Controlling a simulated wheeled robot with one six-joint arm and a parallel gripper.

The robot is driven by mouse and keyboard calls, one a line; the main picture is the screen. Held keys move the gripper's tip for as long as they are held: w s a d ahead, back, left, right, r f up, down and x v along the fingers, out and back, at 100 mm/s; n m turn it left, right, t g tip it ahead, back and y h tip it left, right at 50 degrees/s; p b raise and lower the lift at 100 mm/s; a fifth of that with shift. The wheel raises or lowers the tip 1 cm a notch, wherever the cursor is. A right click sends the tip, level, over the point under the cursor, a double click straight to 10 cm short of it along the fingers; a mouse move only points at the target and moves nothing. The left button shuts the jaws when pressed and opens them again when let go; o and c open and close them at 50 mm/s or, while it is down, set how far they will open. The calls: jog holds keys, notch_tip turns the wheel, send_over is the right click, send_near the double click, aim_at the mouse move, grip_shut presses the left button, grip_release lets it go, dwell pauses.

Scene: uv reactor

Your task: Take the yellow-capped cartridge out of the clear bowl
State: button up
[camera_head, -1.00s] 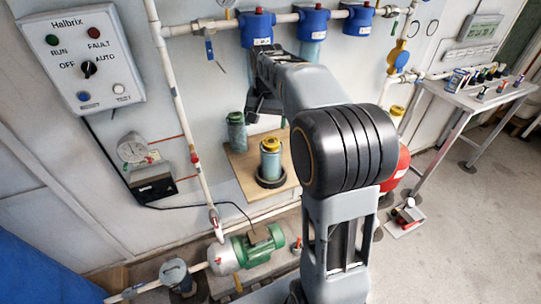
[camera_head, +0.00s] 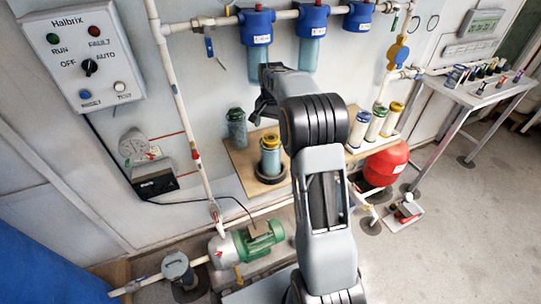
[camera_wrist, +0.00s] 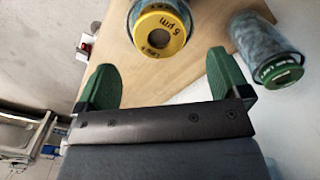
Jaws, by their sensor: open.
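The yellow-capped cartridge (camera_head: 270,144) stands upright on the wooden shelf in the head view. A bluish see-through bowl (camera_head: 270,163) appears to surround it, set in a dark ring (camera_head: 270,177). In the wrist view its yellow cap (camera_wrist: 160,32), marked "5 µm", lies just beyond the fingers, near the top edge. My gripper (camera_wrist: 162,62) is open and empty, its two green fingers wide apart. In the head view my gripper (camera_head: 259,110) is above and behind the cartridge, clear of it. The cartridge's lower part is hidden in the wrist view.
A green-capped cartridge (camera_head: 236,127) stands close by on the left of the shelf (camera_head: 240,164); it also shows in the wrist view (camera_wrist: 268,50). Blue-headed filter housings (camera_head: 256,28) hang above. Several capped cartridges (camera_head: 376,124) and a red tank (camera_head: 386,164) are at right.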

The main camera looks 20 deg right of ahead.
aim_at(271, 137)
jog(key=shift+s+a+f+p, duration=0.1)
jog(key=shift+f+p, duration=0.2)
jog(key=shift+f, duration=1.1)
jog(key=shift+s+f+p, duration=0.1)
jog(key=shift+f+p, duration=0.15)
jog(key=shift+f, duration=1.15)
jog(key=shift+w, duration=0.1)
jog(key=c, duration=1.3)
